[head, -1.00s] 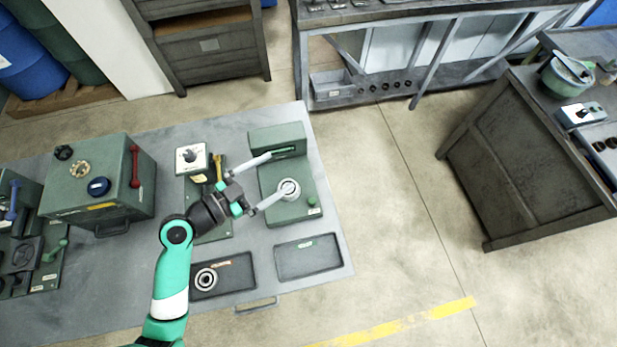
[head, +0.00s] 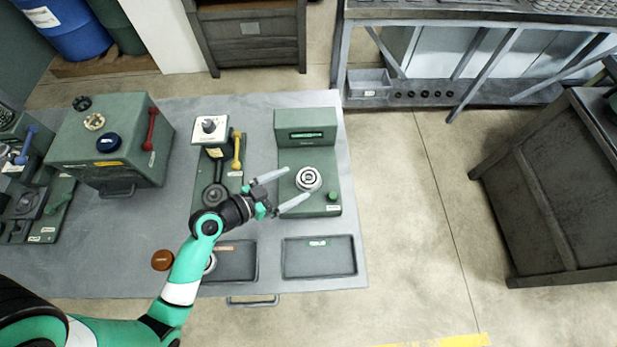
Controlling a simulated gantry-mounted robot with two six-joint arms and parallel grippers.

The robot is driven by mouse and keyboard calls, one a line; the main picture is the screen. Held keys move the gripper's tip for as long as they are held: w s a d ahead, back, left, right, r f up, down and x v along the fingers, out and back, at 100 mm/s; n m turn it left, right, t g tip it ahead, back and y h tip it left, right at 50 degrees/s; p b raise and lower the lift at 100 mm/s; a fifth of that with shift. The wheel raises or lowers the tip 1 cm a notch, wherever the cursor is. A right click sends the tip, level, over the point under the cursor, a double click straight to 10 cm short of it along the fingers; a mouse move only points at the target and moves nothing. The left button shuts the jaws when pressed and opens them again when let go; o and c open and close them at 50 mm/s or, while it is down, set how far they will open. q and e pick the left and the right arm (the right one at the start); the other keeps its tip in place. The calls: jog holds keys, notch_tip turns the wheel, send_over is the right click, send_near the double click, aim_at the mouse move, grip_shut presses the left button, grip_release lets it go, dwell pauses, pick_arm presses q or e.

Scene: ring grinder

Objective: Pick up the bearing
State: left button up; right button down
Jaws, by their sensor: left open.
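The bearing (head: 309,178), a small silver ring with a dark inner band, sits on the round plate of a green device with a display (head: 305,135). My left gripper (head: 298,183) comes in from the lower left. It is open and empty, with its two long pale fingers pointing at the bearing. One fingertip is up-left of the bearing and the other is just below it. Whether either touches it, and the height of the fingers, I cannot tell. My right gripper is not in view.
An empty dark tray (head: 318,272) lies in front of the device. Another tray (head: 238,274), at its left, has a ring (head: 210,263) partly hidden by my arm. A brown disc (head: 162,260), a lever press (head: 237,155) and a green box machine (head: 110,150) stand further left.

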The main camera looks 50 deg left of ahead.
aim_at(304, 180)
pick_arm(q)
jog(key=x, duration=0.5)
jog(key=shift+d+f, duration=0.1)
jog(key=shift+f, duration=0.05)
jog(key=shift+c, duration=0.2)
grip_shut()
jog(key=shift+r, duration=0.65)
notch_tip(304, 180, up, 3)
jog(key=shift+f+p, duration=0.15)
jog(key=shift+p, duration=0.55)
jog(key=s+d+r+p, duration=0.4)
jog(key=s+d+r, duration=0.5)
jog(key=s, duration=0.1)
jog(key=shift+s+p, duration=0.25)
jog(key=shift+p, duration=0.1)
